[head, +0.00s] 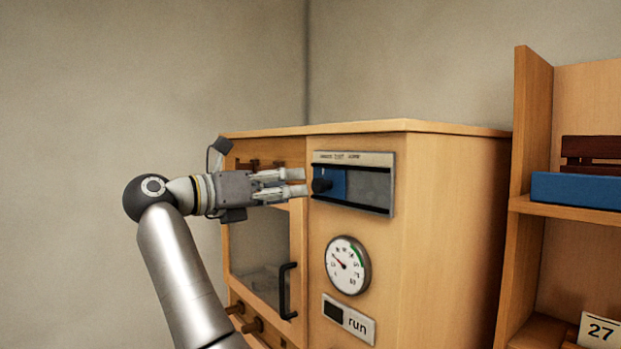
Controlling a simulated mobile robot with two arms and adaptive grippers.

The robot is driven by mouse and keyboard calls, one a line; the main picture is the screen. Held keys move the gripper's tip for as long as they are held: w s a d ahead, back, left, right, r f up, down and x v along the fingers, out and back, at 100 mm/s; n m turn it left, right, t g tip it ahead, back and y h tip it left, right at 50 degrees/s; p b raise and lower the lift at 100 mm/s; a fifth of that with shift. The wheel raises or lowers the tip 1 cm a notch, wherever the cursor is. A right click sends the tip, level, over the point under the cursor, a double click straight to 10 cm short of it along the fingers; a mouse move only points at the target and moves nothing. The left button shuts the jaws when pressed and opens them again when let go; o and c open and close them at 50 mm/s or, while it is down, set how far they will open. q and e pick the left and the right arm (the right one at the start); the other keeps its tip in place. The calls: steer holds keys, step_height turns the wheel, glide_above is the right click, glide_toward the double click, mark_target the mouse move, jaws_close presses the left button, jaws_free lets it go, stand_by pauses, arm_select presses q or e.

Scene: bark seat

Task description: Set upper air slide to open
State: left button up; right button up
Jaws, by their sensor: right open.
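The upper air slide is a framed panel (352,157) on the front of a wooden cabinet, with small lettering along its top that is hard to read. A dark knob (321,186) stands out on the plate's left part. My right gripper (305,182) is open, its fingertips just left of the knob; I cannot tell whether they touch it. My left gripper is not in view.
The wooden cabinet (455,220) has a glass door with a black handle (288,292) below my gripper. A round dial (347,265) and a "run" plate (349,320) sit under the slide. A shelf (533,150) with a blue box (575,190) stands at right.

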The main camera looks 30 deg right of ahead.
mark_target(315, 184)
steer(key=d+p, duration=0.1)
steer(key=d, duration=0.4)
steer(key=shift+r+p, duration=0.15)
steer(key=shift+p, duration=0.15)
steer(key=shift+w+d, duration=0.2)
steer(key=shift+d, duration=0.45)
steer(key=shift+c, duration=0.3)
jaws_close()
